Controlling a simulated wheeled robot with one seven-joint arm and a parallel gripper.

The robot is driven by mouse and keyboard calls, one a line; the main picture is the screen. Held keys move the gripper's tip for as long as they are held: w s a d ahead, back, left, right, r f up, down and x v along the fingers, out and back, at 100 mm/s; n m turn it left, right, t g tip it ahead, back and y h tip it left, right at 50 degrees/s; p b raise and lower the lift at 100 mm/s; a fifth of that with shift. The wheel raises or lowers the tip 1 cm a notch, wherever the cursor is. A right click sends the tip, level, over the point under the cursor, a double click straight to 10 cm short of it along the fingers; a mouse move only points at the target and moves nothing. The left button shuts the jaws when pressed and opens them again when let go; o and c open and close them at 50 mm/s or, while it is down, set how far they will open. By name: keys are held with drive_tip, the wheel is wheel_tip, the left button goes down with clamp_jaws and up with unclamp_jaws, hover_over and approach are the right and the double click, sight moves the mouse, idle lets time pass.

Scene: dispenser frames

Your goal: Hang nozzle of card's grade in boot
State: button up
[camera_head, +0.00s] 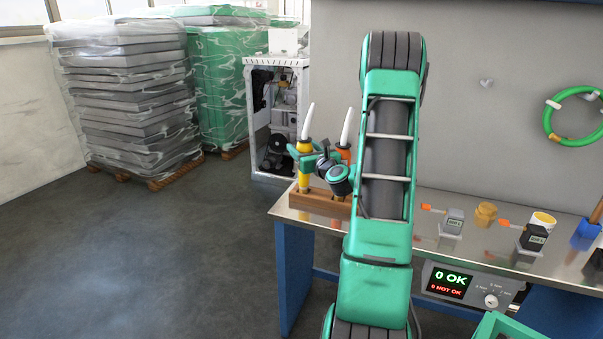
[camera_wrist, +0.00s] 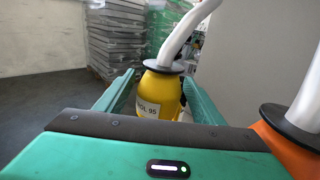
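A yellow nozzle (camera_head: 304,169) with a pale spout stands upright in a wooden rack (camera_head: 322,203); an orange nozzle (camera_head: 344,153) stands to its right. In the wrist view the yellow nozzle (camera_wrist: 160,96) has a white label, partly readable as "OL 95". My gripper (camera_head: 308,155) is at the yellow nozzle. In the wrist view my gripper's fingers (camera_wrist: 159,85) are spread on both sides of its body; whether they press on it cannot be told. The orange nozzle (camera_wrist: 282,140) is close beside the right finger. No grade card or boot can be made out for certain.
The metal table (camera_head: 440,245) holds two small grey devices (camera_head: 452,222) (camera_head: 533,238) with orange tips, an amber piece (camera_head: 485,213) and a blue holder (camera_head: 586,231) at right. My arm hides the table's middle. Open floor lies left.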

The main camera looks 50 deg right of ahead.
clamp_jaws()
drive_tip(key=shift+r, duration=0.15)
